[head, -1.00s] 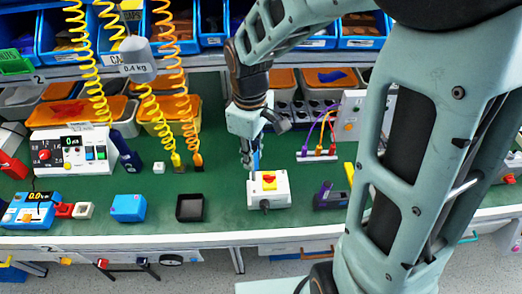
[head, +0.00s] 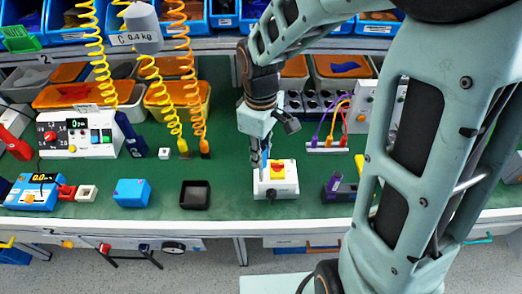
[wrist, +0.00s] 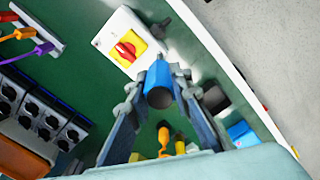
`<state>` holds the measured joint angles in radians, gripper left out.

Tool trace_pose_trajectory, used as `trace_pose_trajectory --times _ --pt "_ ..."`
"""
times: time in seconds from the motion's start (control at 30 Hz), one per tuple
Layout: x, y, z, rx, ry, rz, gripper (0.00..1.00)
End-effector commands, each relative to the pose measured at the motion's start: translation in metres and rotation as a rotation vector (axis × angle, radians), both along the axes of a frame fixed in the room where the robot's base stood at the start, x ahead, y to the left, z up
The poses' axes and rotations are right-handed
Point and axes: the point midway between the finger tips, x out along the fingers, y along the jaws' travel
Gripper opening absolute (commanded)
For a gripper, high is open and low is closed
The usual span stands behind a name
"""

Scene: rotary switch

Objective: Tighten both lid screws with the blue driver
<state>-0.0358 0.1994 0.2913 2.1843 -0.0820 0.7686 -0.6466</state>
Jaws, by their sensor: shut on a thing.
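The white switch box (head: 286,191) stands near the front of the green bench, with a red rotary knob on a yellow plate (head: 277,168) on its lid. It also shows in the wrist view (wrist: 112,28). My gripper (head: 260,160) is at the box's back left edge in the head view, pointing down. In the wrist view its fingers are shut on the blue driver (wrist: 158,82), whose dark round end faces the camera. The driver's tip is hidden, so contact with the box cannot be told. The lid screws are too small to make out clearly.
A black tray (head: 195,206) and a blue box (head: 132,192) stand left of the switch box. Yellow and orange coiled cords hang behind them. A purple and black device (head: 340,188) is close on the right. Plugs on a strip (head: 326,149) stand behind.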

Motion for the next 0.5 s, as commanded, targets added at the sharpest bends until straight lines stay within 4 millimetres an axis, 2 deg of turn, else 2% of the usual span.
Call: trace_pose_trajectory --times 0.5 --pt "-0.0009 -0.0001 0.0020 0.002 0.002 0.603 0.00"
